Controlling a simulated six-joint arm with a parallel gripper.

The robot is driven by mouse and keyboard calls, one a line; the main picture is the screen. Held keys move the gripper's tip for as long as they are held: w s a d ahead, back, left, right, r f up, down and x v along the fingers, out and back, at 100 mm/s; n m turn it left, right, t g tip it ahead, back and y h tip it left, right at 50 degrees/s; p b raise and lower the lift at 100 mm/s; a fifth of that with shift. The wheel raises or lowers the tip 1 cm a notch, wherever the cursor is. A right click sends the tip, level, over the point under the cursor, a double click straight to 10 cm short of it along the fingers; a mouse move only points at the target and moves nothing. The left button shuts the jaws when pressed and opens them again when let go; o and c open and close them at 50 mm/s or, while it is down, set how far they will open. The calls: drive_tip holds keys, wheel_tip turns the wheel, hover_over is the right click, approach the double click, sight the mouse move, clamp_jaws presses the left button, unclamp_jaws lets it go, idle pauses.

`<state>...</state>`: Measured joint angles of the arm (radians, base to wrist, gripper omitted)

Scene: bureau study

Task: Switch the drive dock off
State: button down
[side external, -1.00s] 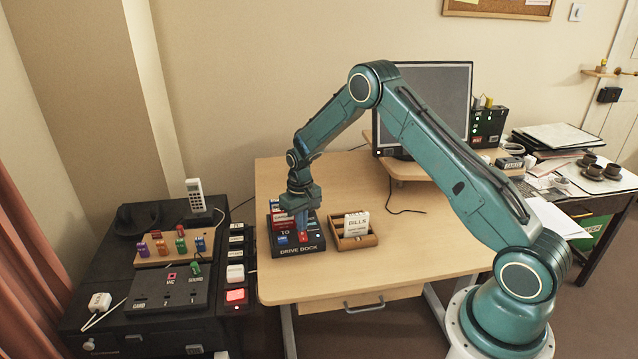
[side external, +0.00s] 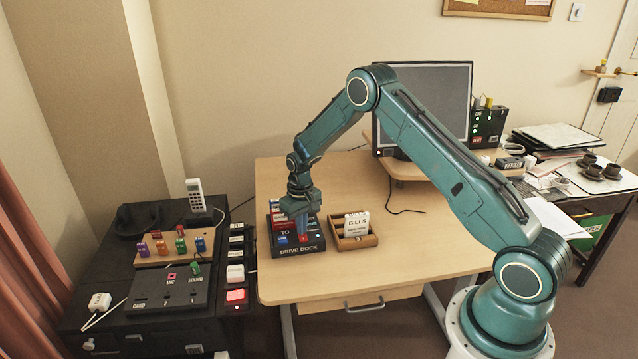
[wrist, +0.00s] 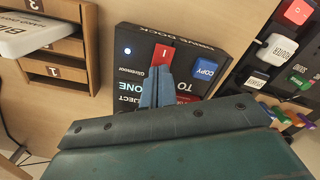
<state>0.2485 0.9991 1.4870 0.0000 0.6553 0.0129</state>
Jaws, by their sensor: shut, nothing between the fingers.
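The drive dock (side external: 300,252) is a black box near the front left of the desk, labelled DRIVE DOCK. In the wrist view its panel (wrist: 135,40) shows a red rocker switch (wrist: 163,55) marked I, a lit blue-white light (wrist: 127,50) and a blue COPY button (wrist: 204,68). My gripper (wrist: 161,78) is shut and empty, pointing down at the red switch. The fingertips overlap the switch's near edge in the picture; I cannot tell whether they touch it. In the side view my gripper (side external: 301,230) hides part of the dock top.
The desk's middle is clear.

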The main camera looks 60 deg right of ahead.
drive_tip(key=shift+f, duration=0.2)
drive_tip(key=shift+r, duration=3.55)
